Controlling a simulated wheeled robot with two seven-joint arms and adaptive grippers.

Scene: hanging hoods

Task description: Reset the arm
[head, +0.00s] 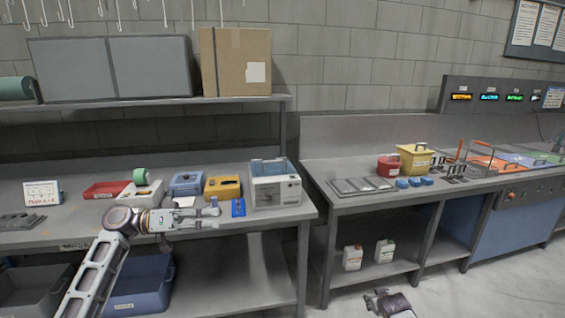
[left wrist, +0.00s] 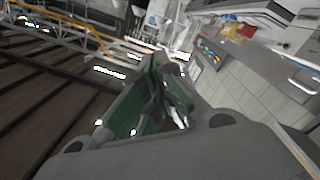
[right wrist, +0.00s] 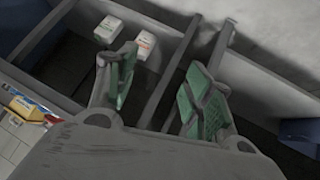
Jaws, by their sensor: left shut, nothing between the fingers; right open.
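My left arm (head: 98,262) reaches in from the lower left in the head view. Its gripper (head: 212,216) is level with the front edge of the left bench and points right. In the left wrist view the green-padded fingers (left wrist: 168,95) are together with nothing between them. My right gripper (head: 380,296) shows only partly at the bottom edge of the head view, low over the floor. In the right wrist view its green-padded fingers (right wrist: 165,85) are spread apart and empty.
The left bench (head: 65,212) holds a red tray (head: 104,190), a yellow box (head: 222,187) and a grey-white device (head: 276,190). A blue bin (head: 140,290) sits below. The right bench (head: 345,205) holds pots. White jugs (head: 352,257) stand underneath. Floor between is clear.

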